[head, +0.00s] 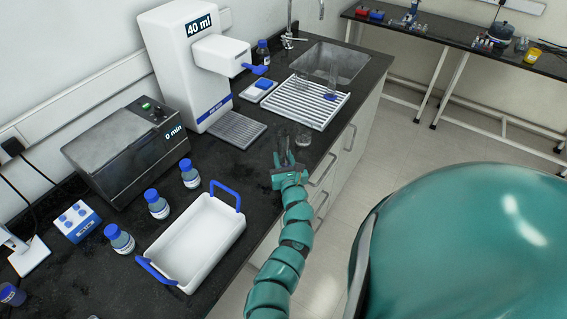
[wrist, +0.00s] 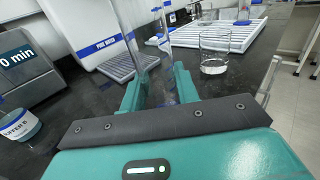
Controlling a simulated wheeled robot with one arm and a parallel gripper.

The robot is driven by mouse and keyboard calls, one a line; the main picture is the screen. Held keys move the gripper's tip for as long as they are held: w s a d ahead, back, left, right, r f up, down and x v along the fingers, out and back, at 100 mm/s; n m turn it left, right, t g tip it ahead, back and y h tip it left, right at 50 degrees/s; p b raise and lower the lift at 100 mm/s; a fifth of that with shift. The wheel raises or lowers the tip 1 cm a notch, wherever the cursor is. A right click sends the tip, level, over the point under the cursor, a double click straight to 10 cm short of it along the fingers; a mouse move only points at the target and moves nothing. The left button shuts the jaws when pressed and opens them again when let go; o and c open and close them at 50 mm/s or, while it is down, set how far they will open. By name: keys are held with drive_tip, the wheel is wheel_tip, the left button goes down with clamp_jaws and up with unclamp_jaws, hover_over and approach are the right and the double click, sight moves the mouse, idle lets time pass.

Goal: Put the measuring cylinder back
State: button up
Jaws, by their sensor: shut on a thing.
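My gripper (head: 286,163) is shut on a clear glass measuring cylinder and holds it over the front part of the dark bench. In the wrist view the see-through cylinder (wrist: 147,50) stands between the two teal fingers of my gripper (wrist: 157,88), and its top runs out of the picture. Its scale and fill level cannot be read. A white drying rack (head: 296,103) with slats lies beyond my gripper, in front of the sink. Another clear upright vessel with a blue part (head: 331,85) stands on the rack.
A small glass beaker (head: 303,139) stands close ahead of my gripper. The white water dispenser (head: 187,65) reads 40 ml, with a grey drip grid (head: 237,129) before it. A white tray with blue handles (head: 195,243) and several blue-capped bottles (head: 157,204) stand nearer.

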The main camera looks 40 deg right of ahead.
drive_tip(key=shift+f, duration=1.05)
drive_tip(key=shift+f, duration=0.1)
drive_tip(key=shift+f+b, duration=0.15)
drive_tip(key=shift+b, duration=0.15)
drive_tip(key=o, duration=1.1)
drive_tip(key=shift+o, duration=0.2)
drive_tip(key=shift+r, duration=0.2)
